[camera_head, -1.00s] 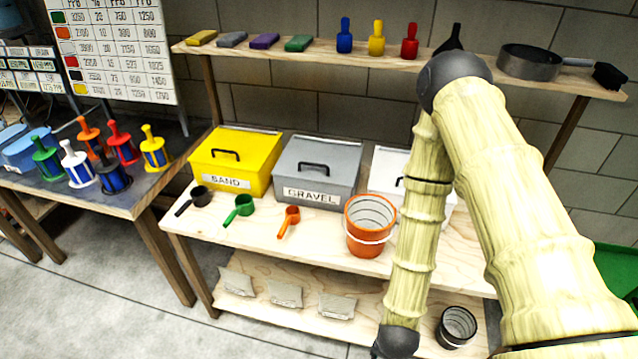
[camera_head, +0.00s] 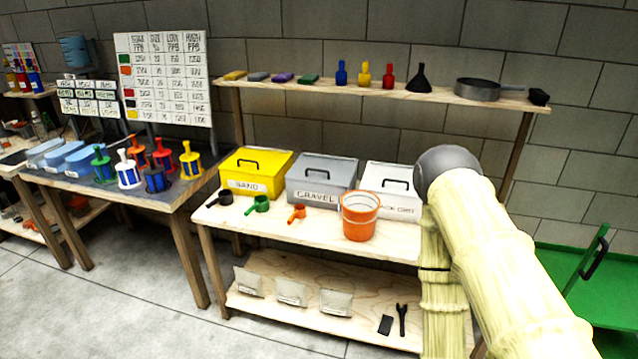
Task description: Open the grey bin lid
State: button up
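The grey bin (camera_head: 318,182) labelled GRAVEL stands on the wooden workbench, between a yellow bin and a white bin. Its grey lid (camera_head: 322,167) is shut and has a dark arched handle (camera_head: 314,171) on top. My arm comes in from the lower right and bends down at the bench's right end, well to the right of the grey bin. My gripper is below the picture and does not show.
The yellow SAND bin (camera_head: 256,175) is left of the grey bin, and the white bin (camera_head: 390,192) is right. An orange bucket (camera_head: 360,216) stands in front, between grey and white. Small scoops (camera_head: 258,205) lie along the front. A shelf (camera_head: 430,95) runs above.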

aim_at(323, 165)
jog(key=u, duration=0.9)
jog(key=i, duration=0.85)
jog(key=u, duration=0.05)
